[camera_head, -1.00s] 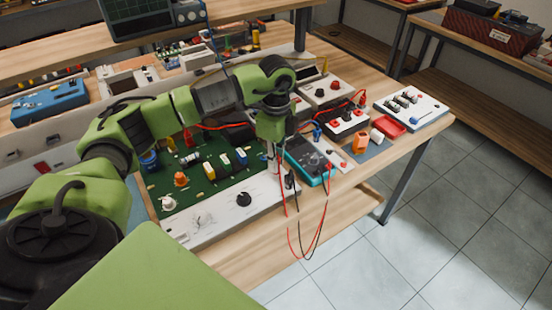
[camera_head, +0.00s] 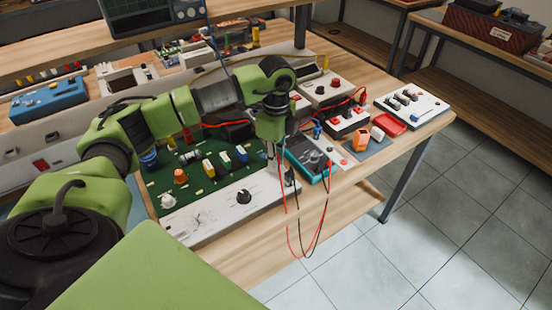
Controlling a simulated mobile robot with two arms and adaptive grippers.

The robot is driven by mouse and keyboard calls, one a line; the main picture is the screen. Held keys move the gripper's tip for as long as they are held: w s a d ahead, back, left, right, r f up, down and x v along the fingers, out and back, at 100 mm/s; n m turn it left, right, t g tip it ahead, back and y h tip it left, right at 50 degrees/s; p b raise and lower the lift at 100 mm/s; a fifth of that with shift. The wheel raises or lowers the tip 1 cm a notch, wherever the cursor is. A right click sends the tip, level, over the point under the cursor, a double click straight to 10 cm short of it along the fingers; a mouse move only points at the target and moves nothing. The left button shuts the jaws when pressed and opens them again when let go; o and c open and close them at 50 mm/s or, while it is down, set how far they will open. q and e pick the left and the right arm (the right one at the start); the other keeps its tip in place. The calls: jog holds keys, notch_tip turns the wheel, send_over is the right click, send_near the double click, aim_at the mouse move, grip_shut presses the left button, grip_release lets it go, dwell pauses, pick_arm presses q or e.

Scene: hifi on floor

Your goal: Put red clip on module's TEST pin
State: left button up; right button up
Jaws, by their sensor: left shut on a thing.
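My left gripper (camera_head: 274,153) points down at the right end of a green circuit board (camera_head: 205,178) with a white front panel (camera_head: 218,212). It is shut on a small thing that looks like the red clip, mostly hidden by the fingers. A thin red lead (camera_head: 287,215) hangs below it, loops past the table's front edge and rises to the teal multimeter (camera_head: 305,158). A black clip (camera_head: 290,178) with a black lead sits just below and right of the fingers. I cannot make out the TEST pin or its label. My right gripper is out of view.
A black dial (camera_head: 243,197) stands on the white panel. Right of the multimeter are a box with red terminals (camera_head: 347,121), orange and white blocks, a red tray (camera_head: 389,125) and a white switch board (camera_head: 412,104). The floor in front is clear.

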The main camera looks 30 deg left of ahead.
pick_arm(q)
jog(key=o, duration=1)
notch_tip(320, 180, up, 12)
dwell(0.3)
